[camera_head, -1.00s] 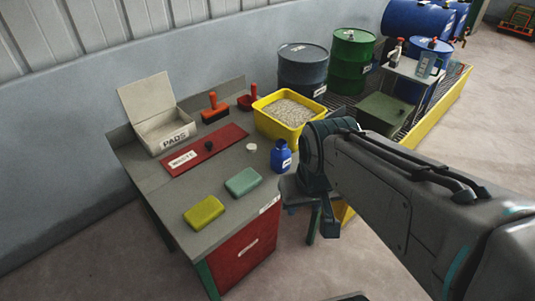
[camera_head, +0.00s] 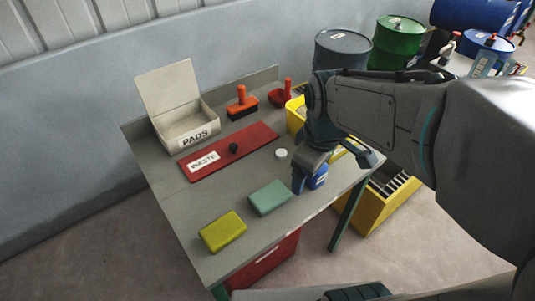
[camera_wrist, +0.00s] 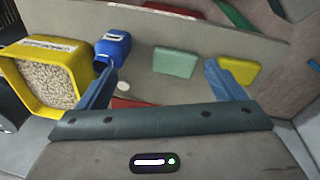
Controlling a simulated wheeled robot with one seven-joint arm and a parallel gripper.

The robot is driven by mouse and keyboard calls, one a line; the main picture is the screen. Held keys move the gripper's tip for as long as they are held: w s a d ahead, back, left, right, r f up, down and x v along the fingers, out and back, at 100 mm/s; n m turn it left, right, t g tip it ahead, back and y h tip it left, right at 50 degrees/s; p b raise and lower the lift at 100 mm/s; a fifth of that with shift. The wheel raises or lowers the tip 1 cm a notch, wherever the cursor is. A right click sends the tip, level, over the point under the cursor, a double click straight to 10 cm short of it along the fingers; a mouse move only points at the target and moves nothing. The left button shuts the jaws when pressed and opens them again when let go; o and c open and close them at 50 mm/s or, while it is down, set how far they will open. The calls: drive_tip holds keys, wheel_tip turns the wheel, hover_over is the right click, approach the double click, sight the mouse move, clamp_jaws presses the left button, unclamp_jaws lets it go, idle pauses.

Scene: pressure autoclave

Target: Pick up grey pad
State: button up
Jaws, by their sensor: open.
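I see no clearly grey pad. A green pad (camera_head: 270,197) and a yellow pad (camera_head: 223,231) lie on the grey table near its front edge. An open box labelled PADS (camera_head: 195,136) stands at the back left; I cannot tell what is inside. My gripper (camera_head: 308,178) is above the table's right part, beside the blue bottle (camera_head: 318,178). In the wrist view, its blue fingers are apart and empty (camera_wrist: 160,68). The green pad (camera_wrist: 176,63) appears between them, the yellow pad (camera_wrist: 238,70) beyond the right finger, and the bottle (camera_wrist: 112,46) near the left finger.
A red WASTE lid (camera_head: 245,145) with a black knob lies mid-table. A white cap (camera_head: 281,154) sits beside it. An orange-handled brush (camera_head: 243,100) and a red scoop (camera_head: 282,94) are behind. The yellow granule tub (camera_wrist: 48,76) is partly hidden by my arm in the head view.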

drive_tip(key=w+a+f+n+g+b, duration=0.2)
drive_tip(key=w+a+f+n, duration=0.4)
drive_tip(key=n, duration=0.9)
hover_over(271, 194)
wheel_tip(271, 194, down, 8)
drive_tip(key=shift+d+f, duration=0.15)
drive_tip(key=shift+f, duration=2.6)
drive_tip(key=c, duration=1.1)
